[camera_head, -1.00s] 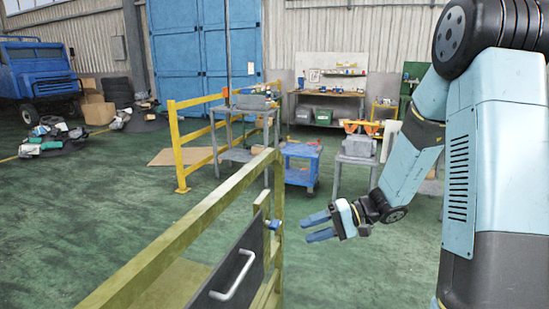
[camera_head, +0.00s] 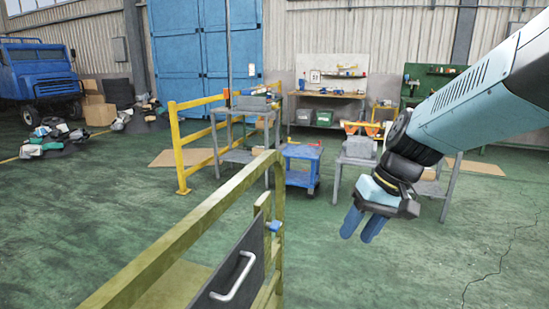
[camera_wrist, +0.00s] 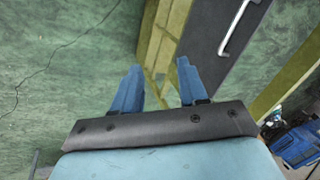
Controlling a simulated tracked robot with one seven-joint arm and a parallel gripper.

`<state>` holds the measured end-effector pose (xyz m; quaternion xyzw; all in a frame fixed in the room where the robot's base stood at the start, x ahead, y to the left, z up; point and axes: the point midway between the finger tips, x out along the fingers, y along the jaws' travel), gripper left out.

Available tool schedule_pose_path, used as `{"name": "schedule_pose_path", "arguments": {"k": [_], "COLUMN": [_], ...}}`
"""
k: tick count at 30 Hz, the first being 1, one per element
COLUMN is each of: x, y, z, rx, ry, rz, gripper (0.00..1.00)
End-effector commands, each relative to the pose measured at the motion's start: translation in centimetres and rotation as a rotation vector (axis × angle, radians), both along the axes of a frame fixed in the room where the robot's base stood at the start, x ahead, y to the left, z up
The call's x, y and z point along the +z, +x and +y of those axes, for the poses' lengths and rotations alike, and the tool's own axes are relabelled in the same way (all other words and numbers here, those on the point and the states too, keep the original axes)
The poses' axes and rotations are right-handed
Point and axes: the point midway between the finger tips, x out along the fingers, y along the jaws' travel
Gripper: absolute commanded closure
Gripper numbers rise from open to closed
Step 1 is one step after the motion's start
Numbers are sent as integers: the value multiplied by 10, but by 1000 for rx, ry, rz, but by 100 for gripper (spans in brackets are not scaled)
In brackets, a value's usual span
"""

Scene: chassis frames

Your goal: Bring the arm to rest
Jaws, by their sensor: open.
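My gripper (camera_head: 358,226) hangs at the right of the head view, its two blue fingers pointing down over the green floor. The fingers are apart with nothing between them. My light-blue arm comes in from the upper right. The wrist view shows the open fingers of my gripper (camera_wrist: 157,85), with the yellow frame and a dark panel beyond them. The gripper is to the right of the yellow railing (camera_head: 190,232) and appears clear of it.
The dark panel (camera_head: 238,262) with a silver handle is on the railing's near part. A blue cart (camera_head: 303,170) and grey workbenches stand farther back. Another yellow barrier (camera_head: 180,145) stands left. Green floor at the right is open.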

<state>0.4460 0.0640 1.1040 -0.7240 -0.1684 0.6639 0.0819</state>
Motion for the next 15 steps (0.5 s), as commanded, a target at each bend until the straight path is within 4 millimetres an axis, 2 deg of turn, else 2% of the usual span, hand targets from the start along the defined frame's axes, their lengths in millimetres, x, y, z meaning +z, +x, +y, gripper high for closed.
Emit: {"name": "schedule_pose_path", "arguments": {"k": [15], "x": [61], "y": [-47], "z": [-54], "rx": [-171], "ry": [-284], "rz": [-337], "gripper": [57]}}
